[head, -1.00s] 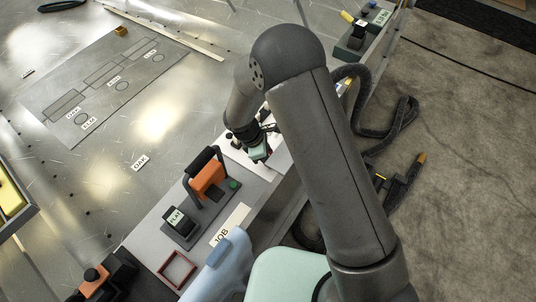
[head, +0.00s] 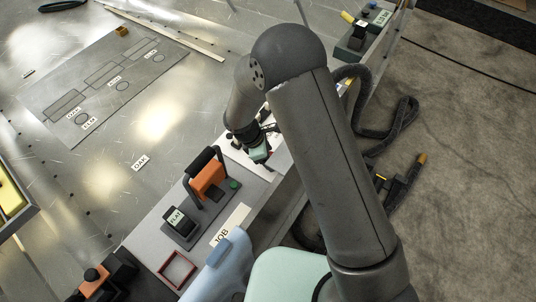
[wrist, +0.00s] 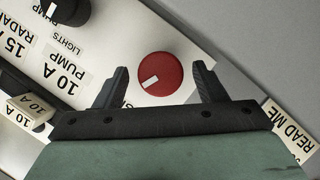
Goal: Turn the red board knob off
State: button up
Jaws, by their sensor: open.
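The red board knob (wrist: 160,74) shows in the wrist view, round, with a white pointer mark toward its lower left. It sits on a white panel (wrist: 205,42). My gripper (wrist: 160,84) is open, with one dark finger on each side of the knob and a visible gap to both. I cannot tell how far the fingertips are above the panel. In the head view my gripper (head: 259,153) is over the white panel, and my arm hides the knob.
A black knob (wrist: 66,10) is at the upper left of the wrist view, near labels reading "PUMP" and "LIGHTS". A "READ ME" label (wrist: 290,132) is at right. In the head view an orange block with a black handle (head: 208,178) stands close to my gripper.

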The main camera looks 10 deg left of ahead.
jog(key=p+v, duration=0.2)
jog(key=v, duration=1.5)
jog(key=shift+r, duration=0.25)
jog(key=shift+c, duration=0.2)
jog(key=w+d+m+g+y+b, duration=0.15)
jog(key=w+m+g+b, duration=0.35)
jog(key=w+m+b, duration=0.55)
jog(key=s+d+f+m+b, duration=0.1)
jog(key=s+f, duration=0.1)
jog(key=f, duration=0.3)
jog(key=s+d+f+m+b, duration=0.1)
jog(key=s+d+f+b, duration=0.1)
jog(key=f, duration=0.4)
jog(key=s+d+f+m+b, duration=0.2)
jog(key=s+f, duration=0.1)
jog(key=f, duration=0.2)
jog(key=shift+s+f, duration=0.15)
jog(key=shift+s, duration=0.2)
jog(key=shift+c, duration=0.2)
